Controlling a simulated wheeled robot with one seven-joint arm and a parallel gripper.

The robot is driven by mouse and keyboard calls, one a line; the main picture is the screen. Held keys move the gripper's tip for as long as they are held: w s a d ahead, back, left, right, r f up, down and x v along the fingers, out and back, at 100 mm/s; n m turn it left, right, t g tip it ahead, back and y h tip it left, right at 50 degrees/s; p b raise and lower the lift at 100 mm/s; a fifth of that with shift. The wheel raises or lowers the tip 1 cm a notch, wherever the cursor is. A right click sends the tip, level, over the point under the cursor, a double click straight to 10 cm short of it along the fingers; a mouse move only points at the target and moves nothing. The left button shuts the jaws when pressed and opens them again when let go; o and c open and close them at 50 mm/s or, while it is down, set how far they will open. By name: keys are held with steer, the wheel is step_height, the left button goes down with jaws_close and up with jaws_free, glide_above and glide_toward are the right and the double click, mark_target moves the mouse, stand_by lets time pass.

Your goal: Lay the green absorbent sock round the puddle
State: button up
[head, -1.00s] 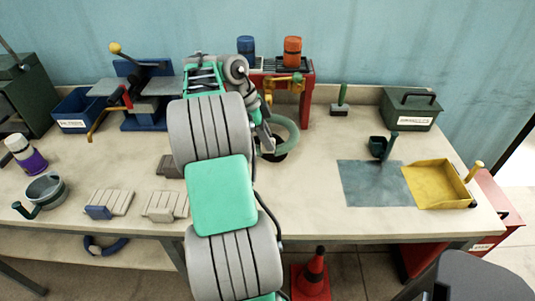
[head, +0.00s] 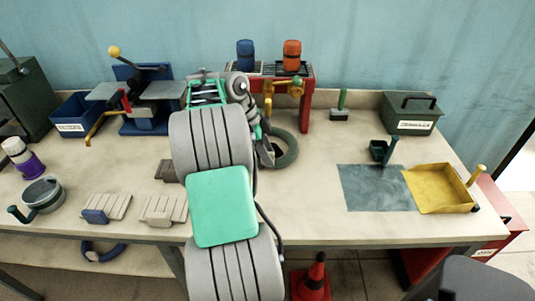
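The green absorbent sock (head: 291,153) is a closed dark green ring at the back middle of the bench, below the red stand. It appears to lie at bench level. My gripper (head: 267,157) is at the left side of the ring and overlaps it, apparently shut on it; the fingertips are small and partly hidden by my arm. The dark puddle is not clearly visible now; the ring and gripper cover the spot where it showed earlier.
A red stand (head: 307,105) with a blue and an orange container is just behind the ring. A green-handled brush (head: 340,114), dark green scoop (head: 379,151), grey mat (head: 376,187) and yellow dustpan (head: 436,187) lie to the right. Bare bench (head: 310,205) lies in front.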

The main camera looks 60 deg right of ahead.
steer(key=p+v, duration=0.6)
steer(key=v, duration=0.6)
steer(key=w+a+r+n+t+h, duration=0.25)
steer(key=w+a+n, duration=0.45)
steer(key=a+n, duration=0.4)
steer(key=s+a+f+n+t+y, duration=0.1)
steer(key=a+f+n+t+y, duration=0.1)
steer(key=a+n, duration=0.8)
steer(key=s+a+f+n+t+y, duration=0.1)
steer(key=a+n, duration=0.8)
steer(key=a, duration=1.2)
step_height(320, 180, down, 3)
steer(key=shift+a+n+t+y, duration=0.4)
steer(key=shift+t+y, duration=0.35)
steer(key=shift+t, duration=0.2)
steer(key=shift+s+d, duration=0.1)
